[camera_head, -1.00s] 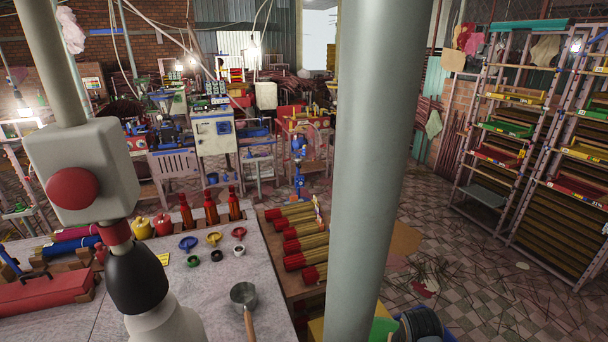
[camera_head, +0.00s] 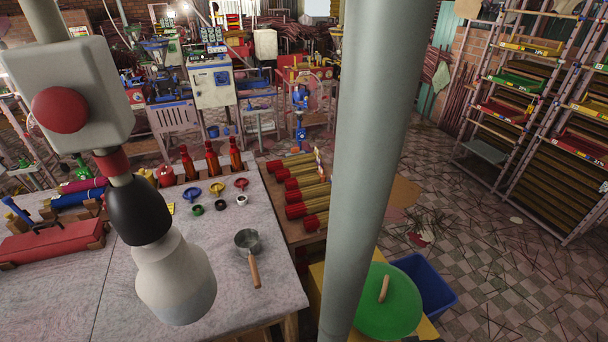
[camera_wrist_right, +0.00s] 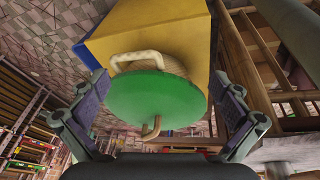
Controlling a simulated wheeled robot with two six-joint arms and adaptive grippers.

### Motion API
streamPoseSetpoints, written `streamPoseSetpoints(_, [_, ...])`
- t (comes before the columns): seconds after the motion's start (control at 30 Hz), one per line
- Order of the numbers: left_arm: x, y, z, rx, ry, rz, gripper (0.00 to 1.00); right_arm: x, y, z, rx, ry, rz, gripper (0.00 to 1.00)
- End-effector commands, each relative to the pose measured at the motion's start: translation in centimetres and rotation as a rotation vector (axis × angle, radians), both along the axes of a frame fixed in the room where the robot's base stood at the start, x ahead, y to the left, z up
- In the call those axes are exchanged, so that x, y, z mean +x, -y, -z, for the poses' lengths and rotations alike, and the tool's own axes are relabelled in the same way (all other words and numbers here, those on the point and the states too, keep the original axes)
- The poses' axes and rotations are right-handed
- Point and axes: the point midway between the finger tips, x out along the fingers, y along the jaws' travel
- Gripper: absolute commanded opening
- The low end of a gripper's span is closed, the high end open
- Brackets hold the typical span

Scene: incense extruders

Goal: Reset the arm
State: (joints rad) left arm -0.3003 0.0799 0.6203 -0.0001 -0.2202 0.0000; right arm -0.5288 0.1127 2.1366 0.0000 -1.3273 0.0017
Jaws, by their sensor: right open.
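My right gripper (camera_wrist_right: 160,80) shows in the right wrist view with its two fingers spread wide and nothing clamped between them. A green round lid (camera_wrist_right: 155,100) with a wooden handle lies beyond and between the fingers, in front of a yellow box (camera_wrist_right: 165,32). A pale loop handle sits beside the lid. In the head view, the green lid (camera_head: 375,318) shows at the bottom, right of my grey arm link. The right gripper is not visible there. My left arm's links hang over the table at left; the left gripper is out of view.
The grey table (camera_head: 255,205) holds a metal pan (camera_head: 247,241), small coloured funnels, red bottles (camera_head: 211,158) and a red extruder (camera_head: 50,240). Red-and-yellow bundles (camera_head: 307,204) lie on a wooden stand. A blue bin (camera_head: 428,285) stands beside the lid. Shelving racks stand at right.

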Motion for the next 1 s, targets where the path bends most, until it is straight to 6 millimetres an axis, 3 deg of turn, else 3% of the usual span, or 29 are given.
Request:
streamPoseSetpoints(0.27, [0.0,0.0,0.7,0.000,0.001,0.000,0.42,-2.2,1.3,13.2,0.002,-0.059,0.016,1.00])
streamPoseSetpoints(0.4, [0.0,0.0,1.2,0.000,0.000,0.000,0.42,-7.1,2.2,22.7,0.004,-0.104,0.027,1.00])
streamPoseSetpoints(0.53, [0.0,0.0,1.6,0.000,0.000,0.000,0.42,-13.4,2.7,29.5,0.008,-0.141,0.037,1.00])
streamPoseSetpoints(0.6, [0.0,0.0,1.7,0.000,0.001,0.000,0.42,-16.5,2.8,31.7,0.010,-0.155,0.041,1.00])
streamPoseSetpoints(0.73, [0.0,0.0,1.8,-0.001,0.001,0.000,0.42,-20.7,2.8,33.8,0.013,-0.172,0.046,1.00])
streamPoseSetpoints(0.83, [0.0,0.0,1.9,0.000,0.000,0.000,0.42,-22.1,2.8,34.3,0.013,-0.177,0.047,1.00])
streamPoseSetpoints(1.0, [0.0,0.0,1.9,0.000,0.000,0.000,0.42,-22.4,2.8,34.4,0.013,-0.177,0.047,1.00])
